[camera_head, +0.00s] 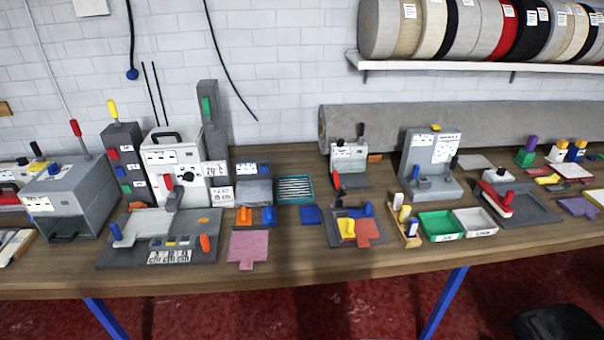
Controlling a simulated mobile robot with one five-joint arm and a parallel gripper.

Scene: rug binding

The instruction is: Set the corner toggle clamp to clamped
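No label that I can read names the corner toggle clamp, so I cannot tell for sure which device it is. Whether either is clamped or released is too small to tell. My gripper is not in view.
A wooden bench (290,262) runs across the view, crowded with machines. A green tray (437,226) and a white tray (476,222) stand right of the middle fixture. A pink piece (247,248) lies to its left. Bare wood shows along the front edge.

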